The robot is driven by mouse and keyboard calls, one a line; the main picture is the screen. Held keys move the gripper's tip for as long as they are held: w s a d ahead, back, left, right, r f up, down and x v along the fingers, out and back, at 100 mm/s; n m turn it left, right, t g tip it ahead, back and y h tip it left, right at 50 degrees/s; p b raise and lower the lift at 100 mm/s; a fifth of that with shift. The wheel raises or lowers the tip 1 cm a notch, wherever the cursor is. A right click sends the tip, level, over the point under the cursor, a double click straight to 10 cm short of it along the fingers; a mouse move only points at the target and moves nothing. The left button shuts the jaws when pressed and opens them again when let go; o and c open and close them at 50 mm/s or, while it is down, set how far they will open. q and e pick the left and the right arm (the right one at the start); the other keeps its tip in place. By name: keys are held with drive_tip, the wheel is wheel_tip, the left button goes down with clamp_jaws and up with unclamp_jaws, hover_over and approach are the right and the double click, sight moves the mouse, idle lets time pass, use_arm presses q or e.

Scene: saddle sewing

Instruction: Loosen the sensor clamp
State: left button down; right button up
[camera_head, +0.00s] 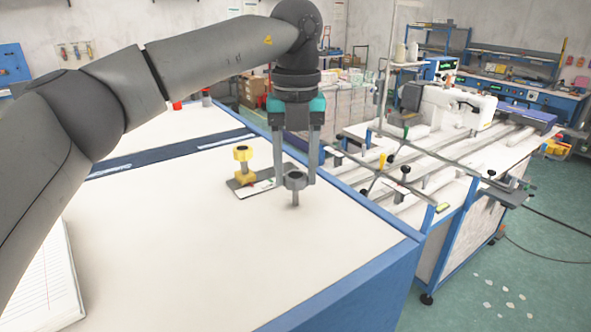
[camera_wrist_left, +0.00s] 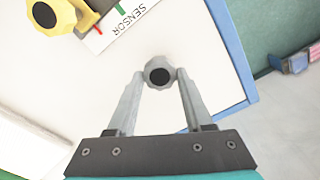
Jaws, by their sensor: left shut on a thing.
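The yellow sensor clamp (camera_head: 243,166), with a faceted yellow knob (camera_head: 243,153) on top, stands on a small dark plate on the white table. In the left wrist view the yellow knob (camera_wrist_left: 50,14) is cut off at the upper left, beside a white label (camera_wrist_left: 114,20) reading "SENSOR" with red and green marks. My left gripper (camera_head: 298,181) points down and is shut on a grey faceted knob (camera_wrist_left: 159,73) with a dark centre and a short stem. It is to the right of the clamp, apart from it. Whether the stem touches the table is unclear. My right gripper is not in view.
The white table (camera_head: 190,250) has a blue edge close to the right of my left gripper. A paper pad (camera_head: 45,280) lies at the left. A sewing machine (camera_head: 450,105) stands on a rail bench to the right. The table front is clear.

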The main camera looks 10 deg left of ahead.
use_arm(q)
drive_tip(key=shift+r, duration=0.1)
idle(0.3)
drive_tip(key=shift+c, duration=1.5)
unclamp_jaws()
wheel_tip(320, 180, up, 10)
wheel_tip(320, 180, up, 5)
drive_tip(key=p, duration=0.2)
hover_over(297, 176)
drive_tip(key=shift+a, duration=0.1)
drive_tip(key=shift+s, duration=0.1)
